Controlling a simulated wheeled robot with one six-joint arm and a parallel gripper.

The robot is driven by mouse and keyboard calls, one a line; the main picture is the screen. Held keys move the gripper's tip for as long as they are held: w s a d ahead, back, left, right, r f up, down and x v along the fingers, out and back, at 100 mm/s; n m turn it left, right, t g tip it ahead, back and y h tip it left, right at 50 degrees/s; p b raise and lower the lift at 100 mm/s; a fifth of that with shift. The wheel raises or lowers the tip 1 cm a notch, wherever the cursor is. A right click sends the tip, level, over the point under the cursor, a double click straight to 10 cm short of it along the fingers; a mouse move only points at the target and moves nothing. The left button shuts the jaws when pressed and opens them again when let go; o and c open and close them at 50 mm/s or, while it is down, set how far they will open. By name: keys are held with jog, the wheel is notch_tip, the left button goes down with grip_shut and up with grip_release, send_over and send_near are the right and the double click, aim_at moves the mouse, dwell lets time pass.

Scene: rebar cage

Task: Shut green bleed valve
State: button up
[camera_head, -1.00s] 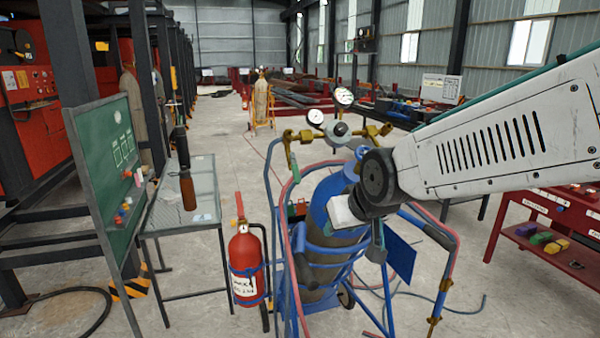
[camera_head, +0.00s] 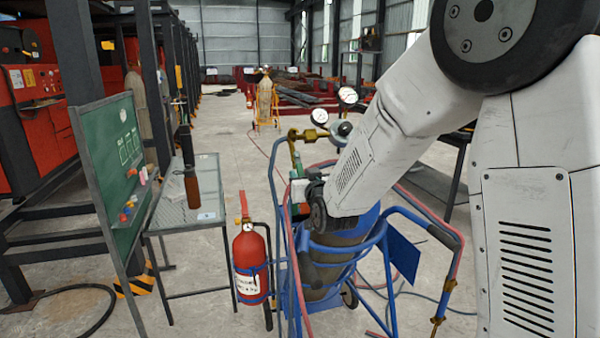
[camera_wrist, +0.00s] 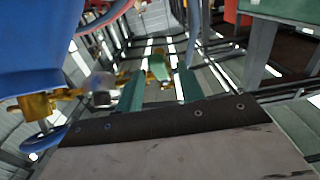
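The green bleed valve (camera_wrist: 158,67), with brass beside it, shows in the wrist view between and beyond the tips of my two teal fingers. My gripper (camera_wrist: 160,88) is open, with a gap between the fingers. I cannot tell whether either finger touches the valve. In the head view, my gripper (camera_head: 299,172) is at the left side of the blue cylinder cart (camera_head: 285,262), below the left end of the brass manifold (camera_head: 294,136). A green patch shows there, but valve and fingertips are hard to tell apart.
Two gauges (camera_head: 348,95) stand above the manifold near my forearm. Blue cart rails and red hoses surround the wrist. A red fire extinguisher (camera_head: 249,262) hangs at the cart's left. A glass-topped table (camera_head: 196,212) and green board (camera_head: 118,160) stand farther left.

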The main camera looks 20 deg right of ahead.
aim_at(301, 171)
jog(key=shift+w, duration=1.6)
grip_shut()
